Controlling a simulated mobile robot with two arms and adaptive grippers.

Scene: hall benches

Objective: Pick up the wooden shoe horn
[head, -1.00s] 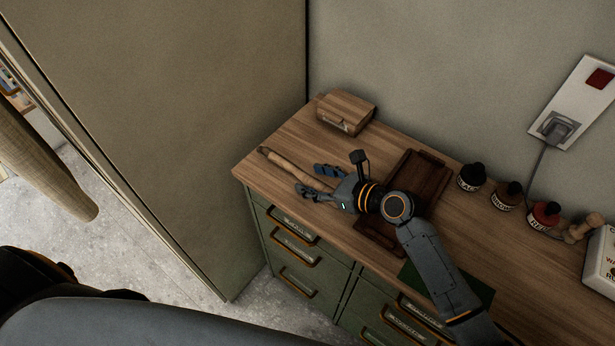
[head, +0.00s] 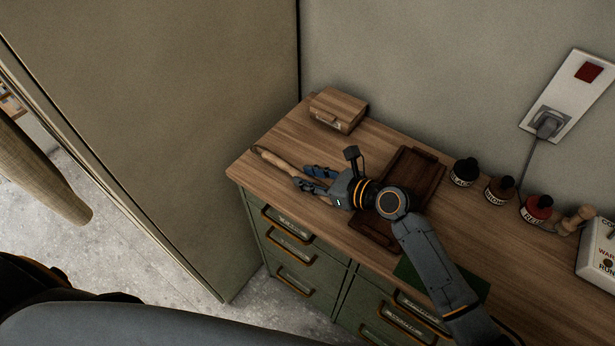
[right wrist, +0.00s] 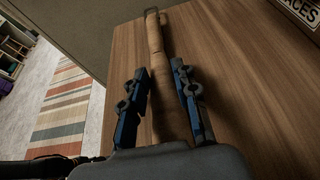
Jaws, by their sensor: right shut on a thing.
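The wooden shoe horn (head: 272,158) lies at the left end of the wooden bench top, with a small loop at its far end. My right gripper (head: 308,180) is shut on the shoe horn's near part. In the right wrist view the shoe horn (right wrist: 158,65) runs lengthwise between the two blue-padded fingers of the gripper (right wrist: 160,92). Its near end is hidden by the gripper body. I cannot tell whether it is lifted off the top. My left gripper is not clearly in view.
A small wooden box (head: 338,108) stands behind the shoe horn. A dark wooden tray (head: 419,172) lies right of the gripper. A tall cabinet side (head: 170,120) rises at the left.

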